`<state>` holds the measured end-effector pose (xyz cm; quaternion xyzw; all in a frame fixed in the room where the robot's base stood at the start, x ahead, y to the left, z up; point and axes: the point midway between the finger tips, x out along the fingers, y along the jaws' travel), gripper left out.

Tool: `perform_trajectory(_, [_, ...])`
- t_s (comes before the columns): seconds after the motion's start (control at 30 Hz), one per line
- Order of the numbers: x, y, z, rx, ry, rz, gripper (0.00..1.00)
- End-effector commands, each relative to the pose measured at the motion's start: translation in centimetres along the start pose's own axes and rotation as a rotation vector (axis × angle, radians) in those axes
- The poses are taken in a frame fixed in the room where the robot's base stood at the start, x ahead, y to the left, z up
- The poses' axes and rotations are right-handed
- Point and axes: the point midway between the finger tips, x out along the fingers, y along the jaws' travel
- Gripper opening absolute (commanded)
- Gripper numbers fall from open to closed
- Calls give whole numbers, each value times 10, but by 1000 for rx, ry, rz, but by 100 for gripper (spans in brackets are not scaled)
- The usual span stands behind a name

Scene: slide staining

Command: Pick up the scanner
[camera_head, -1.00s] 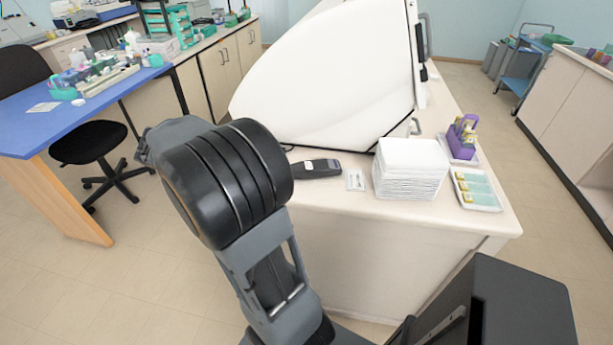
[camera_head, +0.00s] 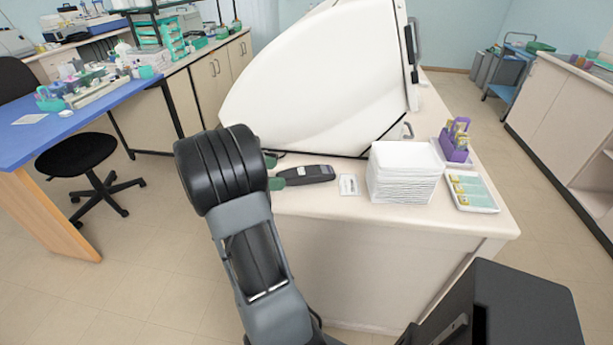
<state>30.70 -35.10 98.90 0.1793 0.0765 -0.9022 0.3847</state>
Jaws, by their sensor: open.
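The scanner (camera_head: 310,174) is a dark handheld device with a light label near its right end. It lies on the pale bench top in front of the white hooded machine. My gripper (camera_head: 275,172) is mostly hidden behind my own arm's dark wrist joint. Two green fingertips show apart from each other at the scanner's left end. The lower fingertip overlaps or borders that end in the picture; I cannot tell whether it touches. The gripper is open and holds nothing that I can see.
The white machine (camera_head: 320,85) stands close behind the scanner. A small packet (camera_head: 348,185) and a white stack (camera_head: 402,173) are to its right. Farther right are a purple holder (camera_head: 455,145) and a slide tray (camera_head: 472,191). The bench's front edge is near.

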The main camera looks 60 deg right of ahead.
Motion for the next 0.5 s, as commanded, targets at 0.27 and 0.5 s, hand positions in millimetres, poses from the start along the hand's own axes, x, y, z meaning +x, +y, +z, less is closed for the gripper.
perform_trajectory(0.27, [33, 2, 2, -1, 0, -4, 90])
perform_trajectory(0.5, [52, 2, 1, 0, -1, -1, 90])
